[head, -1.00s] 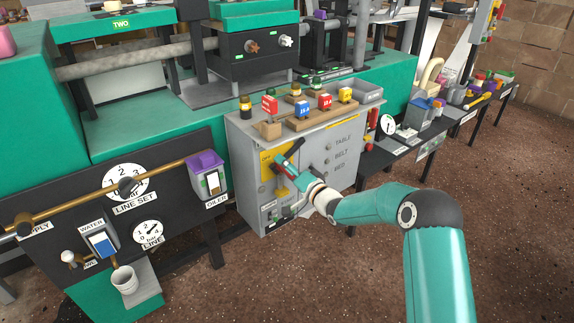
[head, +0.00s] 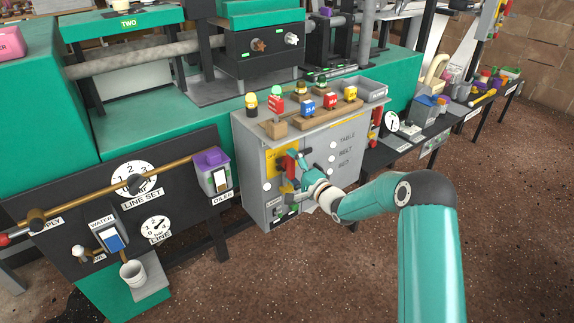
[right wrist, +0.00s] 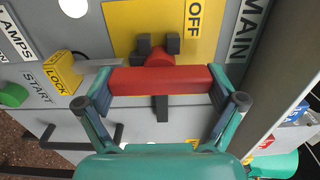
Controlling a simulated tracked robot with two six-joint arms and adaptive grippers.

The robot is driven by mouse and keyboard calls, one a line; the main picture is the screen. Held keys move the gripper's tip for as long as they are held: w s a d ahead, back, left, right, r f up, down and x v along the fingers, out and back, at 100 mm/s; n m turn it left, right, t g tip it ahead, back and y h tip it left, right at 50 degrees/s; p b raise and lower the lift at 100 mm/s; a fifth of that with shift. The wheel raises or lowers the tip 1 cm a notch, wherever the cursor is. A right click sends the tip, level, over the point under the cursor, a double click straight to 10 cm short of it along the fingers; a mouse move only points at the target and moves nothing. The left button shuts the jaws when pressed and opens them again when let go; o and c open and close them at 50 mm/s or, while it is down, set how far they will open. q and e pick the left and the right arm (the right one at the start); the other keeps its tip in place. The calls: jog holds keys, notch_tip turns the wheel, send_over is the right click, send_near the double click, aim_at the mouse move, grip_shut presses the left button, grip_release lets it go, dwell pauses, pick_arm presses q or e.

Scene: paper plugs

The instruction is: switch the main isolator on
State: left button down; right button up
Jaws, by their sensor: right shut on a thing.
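The main isolator's red handle (head: 291,163) sits on a yellow plate (head: 270,160) on the grey cabinet's front. My right gripper (head: 295,171) is at it, coming from the right. In the right wrist view the red handle bar (right wrist: 160,80) spans between the two fingertips of my right gripper (right wrist: 162,90), which is shut on it. The plate (right wrist: 125,25) reads OFF at one side, with the word MAIN beyond it. My left gripper is not in view.
A yellow lock tag (right wrist: 62,75) is close beside the handle, with a green START button (right wrist: 12,95) beyond. Coloured blocks and lamps (head: 251,101) stand on the cabinet top. The OILER unit (head: 212,170) is to the left. Open floor lies in front.

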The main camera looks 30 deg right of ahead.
jog(key=shift+d+r, duration=0.1)
jog(key=shift+d, duration=0.15)
jog(key=o, duration=1.3)
jog(key=shift+a, duration=0.1)
jog(key=s, duration=0.4)
jog(key=s+d, duration=0.1)
jog(key=s, duration=0.7)
jog(key=shift+d, duration=0.15)
jog(key=shift+w, duration=0.1)
